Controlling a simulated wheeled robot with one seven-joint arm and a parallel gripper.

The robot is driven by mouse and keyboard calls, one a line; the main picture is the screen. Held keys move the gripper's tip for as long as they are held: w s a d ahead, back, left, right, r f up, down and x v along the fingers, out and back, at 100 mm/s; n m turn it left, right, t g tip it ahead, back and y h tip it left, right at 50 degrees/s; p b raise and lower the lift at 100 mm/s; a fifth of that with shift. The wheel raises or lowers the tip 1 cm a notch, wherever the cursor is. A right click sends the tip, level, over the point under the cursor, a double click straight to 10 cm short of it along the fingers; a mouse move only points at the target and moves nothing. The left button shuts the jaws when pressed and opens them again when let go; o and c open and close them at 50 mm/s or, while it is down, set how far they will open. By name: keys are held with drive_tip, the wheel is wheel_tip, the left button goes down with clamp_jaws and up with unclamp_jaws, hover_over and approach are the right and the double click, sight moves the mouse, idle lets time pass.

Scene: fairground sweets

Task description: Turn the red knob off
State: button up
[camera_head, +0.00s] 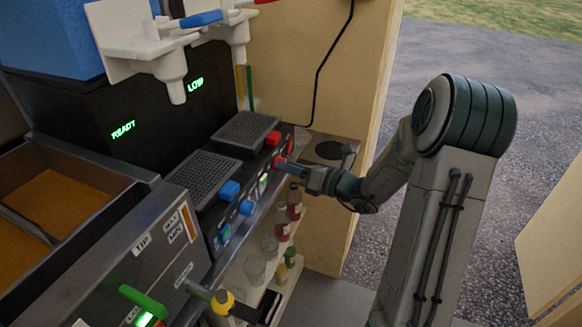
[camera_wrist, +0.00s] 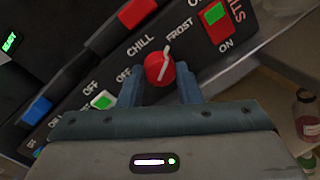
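The red knob (camera_wrist: 158,70) sits on the black front panel of the machine, with a white pointer line on it. The pointer leans up and slightly right, between the printed words CHILL and FROST; OFF is printed to the left. My gripper (camera_wrist: 160,84) has one blue-grey finger on each side of the knob, with a narrow gap showing at each side. It is open around the knob. In the head view my gripper (camera_head: 287,166) reaches the panel from the right, and the knob is mostly hidden there.
A red lever (camera_wrist: 137,12) sticks out above the knob. A green-lit red switch (camera_wrist: 220,28) lies to its right. A blue lever (camera_head: 229,190) and blue knob (camera_head: 247,207) are further left on the panel. Bottles (camera_head: 283,222) stand on a shelf below. White dispensers (camera_head: 172,75) hang above.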

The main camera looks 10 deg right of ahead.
drive_tip(key=shift+f+n+b, duration=0.1)
drive_tip(key=shift+n+b, duration=0.2)
drive_tip(key=shift+n, duration=0.1)
drive_tip(key=n+y+b, duration=0.1)
drive_tip(key=n+b, duration=0.7)
drive_tip(key=n+g+y+b, duration=0.1)
drive_tip(key=n+b, duration=0.7)
drive_tip(key=n, duration=0.1)
drive_tip(key=n+g+y+b, duration=0.1)
drive_tip(key=n+b, duration=0.7)
drive_tip(key=b, duration=0.1)
drive_tip(key=shift+w+d+f, duration=0.15)
drive_tip(key=shift+d+f, duration=0.05)
drive_tip(key=shift+f, duration=0.05)
drive_tip(key=shift+r+n, duration=0.1)
drive_tip(key=shift+n, duration=0.3)
drive_tip(key=o, duration=1)
